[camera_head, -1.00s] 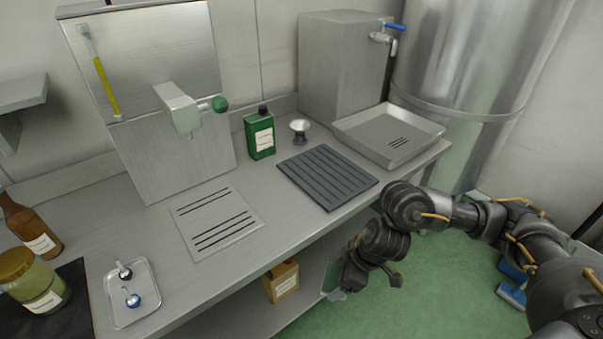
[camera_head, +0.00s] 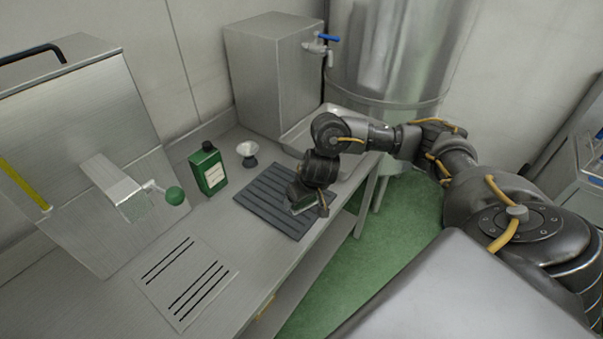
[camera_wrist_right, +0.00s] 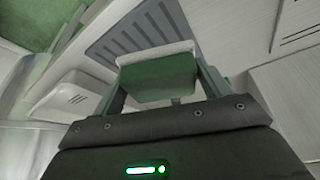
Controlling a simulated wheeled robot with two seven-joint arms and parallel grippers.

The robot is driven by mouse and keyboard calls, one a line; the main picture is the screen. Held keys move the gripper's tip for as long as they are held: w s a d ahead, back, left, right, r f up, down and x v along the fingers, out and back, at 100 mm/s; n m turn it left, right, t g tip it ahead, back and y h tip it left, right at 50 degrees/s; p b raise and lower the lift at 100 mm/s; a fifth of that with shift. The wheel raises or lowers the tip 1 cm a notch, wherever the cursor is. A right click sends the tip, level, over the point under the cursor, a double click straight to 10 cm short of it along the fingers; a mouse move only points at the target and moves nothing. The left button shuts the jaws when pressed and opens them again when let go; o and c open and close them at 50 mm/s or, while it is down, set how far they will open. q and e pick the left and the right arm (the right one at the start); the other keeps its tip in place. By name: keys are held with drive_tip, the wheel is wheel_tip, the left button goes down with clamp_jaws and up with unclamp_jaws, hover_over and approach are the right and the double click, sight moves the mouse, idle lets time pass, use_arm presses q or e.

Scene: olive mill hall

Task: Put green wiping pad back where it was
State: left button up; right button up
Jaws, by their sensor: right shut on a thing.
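My right gripper (camera_head: 308,208) is over the near right edge of the dark ribbed mat (camera_head: 262,198) on the steel counter. In the right wrist view the right gripper (camera_wrist_right: 160,80) is shut on the green wiping pad (camera_wrist_right: 158,80), a green block with a pale edge. In the head view only a small part of the pad (camera_head: 303,207) shows beneath the gripper. The ribbed mat (camera_wrist_right: 115,40) lies beyond the pad in the wrist view. I cannot tell whether the pad touches the mat. My left gripper is not in view.
A green bottle (camera_head: 208,169) and a small funnel-shaped piece (camera_head: 248,153) stand behind the mat. A steel tray (camera_head: 298,137) lies behind my right arm. A tapped steel box (camera_head: 270,75) stands at the back. A slotted plate (camera_head: 185,280) lies in front, left of the mat.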

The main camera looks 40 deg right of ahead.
drive_tip(key=shift+w+d+r, duration=0.2)
drive_tip(key=shift+d+r, duration=0.05)
drive_tip(key=shift+r, duration=0.05)
drive_tip(key=shift+w+d+f, duration=0.2)
drive_tip(key=shift+d, duration=0.05)
drive_tip(key=w+d+f+b, duration=0.2)
drive_tip(key=d, duration=0.1)
drive_tip(key=w+d+f+b, duration=0.5)
drive_tip(key=f, duration=0.1)
drive_tip(key=shift+w+d+f+b, duration=0.2)
drive_tip(key=shift+w+d+b, duration=0.05)
drive_tip(key=shift+d+b, duration=0.15)
drive_tip(key=shift+w+d+f, duration=0.1)
drive_tip(key=shift+w+d, duration=0.1)
drive_tip(key=shift+d, duration=0.1)
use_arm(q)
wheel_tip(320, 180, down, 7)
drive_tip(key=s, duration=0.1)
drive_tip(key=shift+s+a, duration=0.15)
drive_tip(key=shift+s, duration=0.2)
use_arm(e)
drive_tip(key=shift+w+d+f, duration=0.15)
drive_tip(key=shift+d+f, duration=0.05)
drive_tip(key=shift+f, duration=0.05)
drive_tip(key=shift+w+d+f, duration=0.1)
drive_tip(key=shift+f, duration=0.8)
drive_tip(key=shift+w+d+f, duration=0.1)
drive_tip(key=shift+f, duration=0.75)
